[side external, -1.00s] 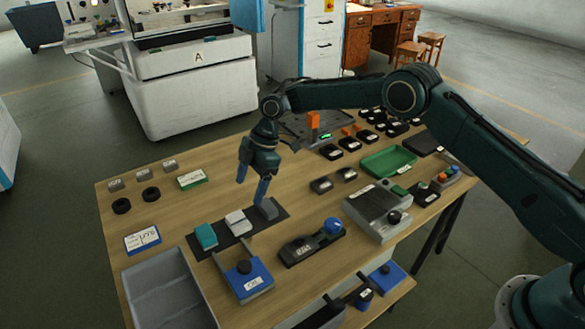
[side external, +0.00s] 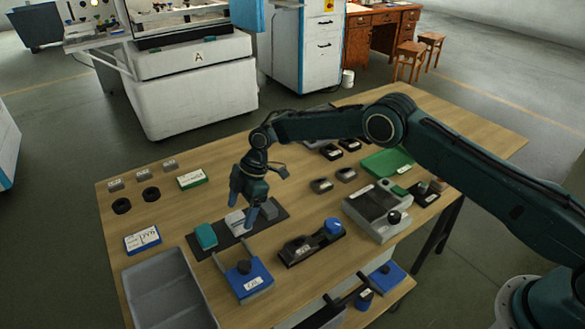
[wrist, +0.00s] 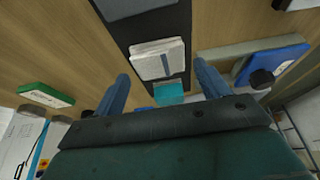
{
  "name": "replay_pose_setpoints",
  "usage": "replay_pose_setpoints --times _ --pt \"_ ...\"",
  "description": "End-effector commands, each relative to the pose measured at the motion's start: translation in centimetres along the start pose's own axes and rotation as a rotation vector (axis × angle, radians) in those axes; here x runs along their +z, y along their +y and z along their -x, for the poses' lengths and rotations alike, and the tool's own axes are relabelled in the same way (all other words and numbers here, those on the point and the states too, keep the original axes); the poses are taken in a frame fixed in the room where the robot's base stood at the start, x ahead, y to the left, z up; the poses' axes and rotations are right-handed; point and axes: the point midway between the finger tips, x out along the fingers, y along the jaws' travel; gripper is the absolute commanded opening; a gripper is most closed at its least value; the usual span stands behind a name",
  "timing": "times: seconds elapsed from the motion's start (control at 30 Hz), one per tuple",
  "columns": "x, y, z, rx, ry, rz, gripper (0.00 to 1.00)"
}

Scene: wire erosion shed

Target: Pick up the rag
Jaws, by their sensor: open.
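The rag appears to be a white folded cloth (wrist: 158,60) lying flat on a dark mat (wrist: 183,22). In the side external view, the white cloth (side external: 235,221) is partly hidden by my gripper. My gripper (side external: 244,203) is above the cloth, fingers pointing down, apart and empty. In the wrist view, my gripper (wrist: 163,88) has one finger to each side of the mat, with the cloth between and beyond them. I see no contact with the cloth.
A teal block (side external: 205,236) and a grey block (side external: 268,209) flank the cloth on the mat. A blue box (side external: 248,279) stands just in front, its grey bar close to the mat. A grey bin (side external: 163,290) is at front left.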

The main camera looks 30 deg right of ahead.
Motion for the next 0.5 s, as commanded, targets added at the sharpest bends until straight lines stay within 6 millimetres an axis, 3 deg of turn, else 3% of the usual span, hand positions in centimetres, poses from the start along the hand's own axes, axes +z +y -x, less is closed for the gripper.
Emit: replay_pose_setpoints --times 0.2,0.5 --pt "0.0 0.0 -2.0 0.000 0.001 0.001 0.75" --pt "0.0 0.0 -2.3 0.001 0.001 0.000 0.75"
